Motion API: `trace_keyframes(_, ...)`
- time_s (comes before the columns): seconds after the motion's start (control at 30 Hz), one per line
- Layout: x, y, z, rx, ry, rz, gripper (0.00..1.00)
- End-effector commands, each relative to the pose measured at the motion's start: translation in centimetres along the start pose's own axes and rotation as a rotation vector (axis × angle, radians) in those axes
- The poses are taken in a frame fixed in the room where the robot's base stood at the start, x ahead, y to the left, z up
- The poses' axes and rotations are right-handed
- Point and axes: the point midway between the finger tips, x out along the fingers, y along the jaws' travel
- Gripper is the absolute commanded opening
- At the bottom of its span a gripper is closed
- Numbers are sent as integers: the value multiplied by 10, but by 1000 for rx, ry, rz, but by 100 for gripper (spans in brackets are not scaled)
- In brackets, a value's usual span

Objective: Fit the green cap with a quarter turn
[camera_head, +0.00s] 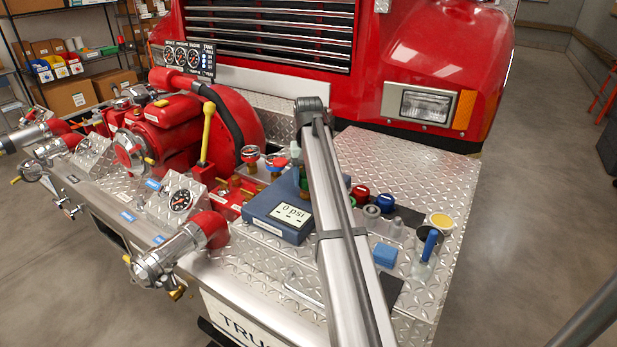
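The blue gauge box (283,213) reads 0 psi. A red pump (190,125) with a yellow lever (207,130) stands left. A yellow disc (441,221), a blue block (385,255) and a blue-handled tool (430,246) lie right. The deck's back right (420,165) is clear.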

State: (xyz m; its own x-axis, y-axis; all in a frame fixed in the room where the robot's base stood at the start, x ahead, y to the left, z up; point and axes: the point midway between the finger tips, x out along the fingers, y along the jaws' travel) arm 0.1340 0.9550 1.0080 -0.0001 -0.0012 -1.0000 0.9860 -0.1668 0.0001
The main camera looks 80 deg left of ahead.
Motion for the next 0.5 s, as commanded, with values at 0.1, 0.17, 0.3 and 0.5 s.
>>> trace_keyframes(0.1,-3,0,-1,110,4,0,23)
trace_keyframes(0.17,-3,0,-2,170,4,0,23)
trace_keyframes(0.3,-3,0,-2,279,4,0,23)
trace_keyframes(0.5,-3,0,-2,366,5,-1,23)
